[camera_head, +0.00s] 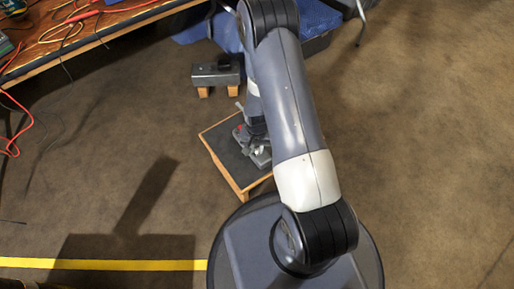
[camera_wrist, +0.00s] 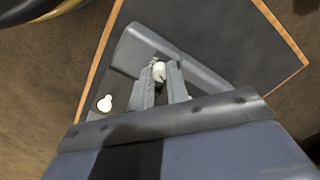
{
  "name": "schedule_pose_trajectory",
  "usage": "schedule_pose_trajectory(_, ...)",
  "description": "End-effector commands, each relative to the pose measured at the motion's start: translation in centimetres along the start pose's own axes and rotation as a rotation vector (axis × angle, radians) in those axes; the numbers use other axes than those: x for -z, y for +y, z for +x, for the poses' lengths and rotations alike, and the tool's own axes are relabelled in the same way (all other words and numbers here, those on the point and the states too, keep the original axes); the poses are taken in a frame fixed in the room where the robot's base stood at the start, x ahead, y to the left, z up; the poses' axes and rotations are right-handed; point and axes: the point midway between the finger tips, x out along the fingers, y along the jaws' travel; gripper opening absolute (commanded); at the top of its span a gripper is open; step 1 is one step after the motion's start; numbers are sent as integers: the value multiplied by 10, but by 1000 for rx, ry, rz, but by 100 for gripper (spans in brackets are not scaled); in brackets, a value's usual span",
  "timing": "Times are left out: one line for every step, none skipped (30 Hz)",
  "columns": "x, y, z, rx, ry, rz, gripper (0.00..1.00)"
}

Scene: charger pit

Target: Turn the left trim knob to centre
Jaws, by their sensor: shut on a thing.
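A grey box (camera_wrist: 185,62) lies on a small dark-topped stand with wooden edges (camera_wrist: 235,40) in the wrist view. Two pale knobs show on the box. My gripper (camera_wrist: 161,84) has its two fingers closed around the farther pale knob (camera_wrist: 159,70), whose top shows between the fingertips. The other pale knob (camera_wrist: 105,103), with a rounded, two-lobed outline, is free at the left of the picture. I cannot tell which one is the left trim knob, nor read the held knob's angle. In the head view the box (camera_head: 260,157) is partly hidden by my arm.
In the head view, another grey box (camera_head: 213,76) with a black knob stands on wooden blocks behind the stand (camera_head: 223,141). A wooden bench (camera_head: 95,33) with red and yellow cables is at upper left. A blue case (camera_head: 315,22) lies behind. Brown floor is open at right.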

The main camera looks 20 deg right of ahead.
Motion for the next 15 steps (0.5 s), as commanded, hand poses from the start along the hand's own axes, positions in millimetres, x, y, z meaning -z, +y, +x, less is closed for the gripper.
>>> schedule_pose_trajectory(0,0,1,0,0,-42,0)
schedule_pose_trajectory(0,0,1,0,0,-69,0)
schedule_pose_trajectory(0,0,1,0,1,-104,0)
schedule_pose_trajectory(0,0,1,0,1,-129,0)
schedule_pose_trajectory(0,0,1,0,1,-153,0)
schedule_pose_trajectory(0,0,1,0,1,-185,0)
schedule_pose_trajectory(0,0,1,0,1,-207,0)
schedule_pose_trajectory(0,0,0,0,1,-229,0)
schedule_pose_trajectory(0,0,0,0,1,-257,0)
schedule_pose_trajectory(0,0,0,0,1,-276,0)
schedule_pose_trajectory(0,0,0,0,1,-294,0)
schedule_pose_trajectory(0,0,0,0,0,-317,0)
schedule_pose_trajectory(0,0,0,0,0,-333,0)
schedule_pose_trajectory(0,0,0,0,0,-348,0)
schedule_pose_trajectory(0,0,0,0,0,-365,0)
